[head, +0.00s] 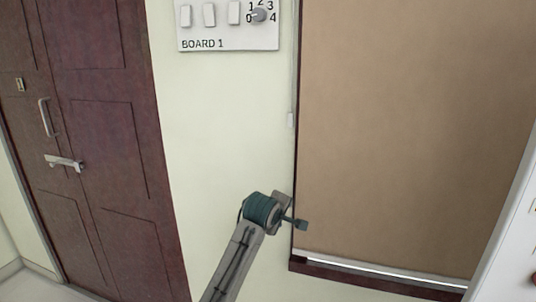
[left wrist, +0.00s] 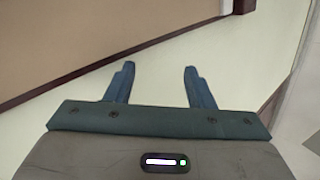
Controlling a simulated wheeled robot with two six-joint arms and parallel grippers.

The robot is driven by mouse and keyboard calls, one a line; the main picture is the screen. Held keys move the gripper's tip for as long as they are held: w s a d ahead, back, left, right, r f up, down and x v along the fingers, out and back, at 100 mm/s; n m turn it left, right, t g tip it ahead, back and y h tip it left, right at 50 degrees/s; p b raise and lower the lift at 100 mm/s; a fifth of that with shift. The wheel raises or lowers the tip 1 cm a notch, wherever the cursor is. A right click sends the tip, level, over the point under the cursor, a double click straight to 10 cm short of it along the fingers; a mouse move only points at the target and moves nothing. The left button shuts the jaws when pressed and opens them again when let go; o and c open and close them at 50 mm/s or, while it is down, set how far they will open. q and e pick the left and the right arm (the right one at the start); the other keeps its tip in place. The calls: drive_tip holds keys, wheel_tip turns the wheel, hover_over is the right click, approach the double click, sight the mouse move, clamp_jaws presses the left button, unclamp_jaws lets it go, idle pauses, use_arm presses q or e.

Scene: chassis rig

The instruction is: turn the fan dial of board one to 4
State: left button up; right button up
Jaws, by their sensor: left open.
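Board one (head: 228,32) is a white panel on the wall at the top of the head view, labelled BOARD 1 and cut off by the top edge. Its fan dial (head: 259,15) is a grey knob at the right, ringed by the numbers 0 to 4. Three white switches (head: 209,15) sit left of it. I cannot tell for certain which number the knob points at. My left gripper (head: 301,225) is well below the board, in front of the wall and blind edge. In the left wrist view the left gripper (left wrist: 158,80) is open and empty. My right gripper is not in view.
A dark red door (head: 95,130) with a handle (head: 65,162) stands at the left. A brown blind (head: 415,130) in a dark frame fills the right. The pale wall (head: 225,130) between them, below the board, is clear.

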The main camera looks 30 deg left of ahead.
use_arm(q)
wheel_tip(320, 180, up, 27)
drive_tip(key=a+n+t+y, duration=0.1)
drive_tip(key=a+n+t, duration=0.2)
drive_tip(key=n, duration=0.6)
drive_tip(key=n+t+y+p, duration=0.1)
drive_tip(key=n+t+p, duration=0.3)
drive_tip(key=n, duration=0.6)
approach(257, 16)
drive_tip(key=x, duration=0.7)
drive_tip(key=shift+r, duration=0.15)
drive_tip(key=shift+w+a, duration=0.15)
drive_tip(key=shift+w, duration=0.2)
drive_tip(key=shift+w+a+p, duration=0.1)
drive_tip(key=shift+w+p, duration=0.3)
drive_tip(key=shift+w, duration=0.1)
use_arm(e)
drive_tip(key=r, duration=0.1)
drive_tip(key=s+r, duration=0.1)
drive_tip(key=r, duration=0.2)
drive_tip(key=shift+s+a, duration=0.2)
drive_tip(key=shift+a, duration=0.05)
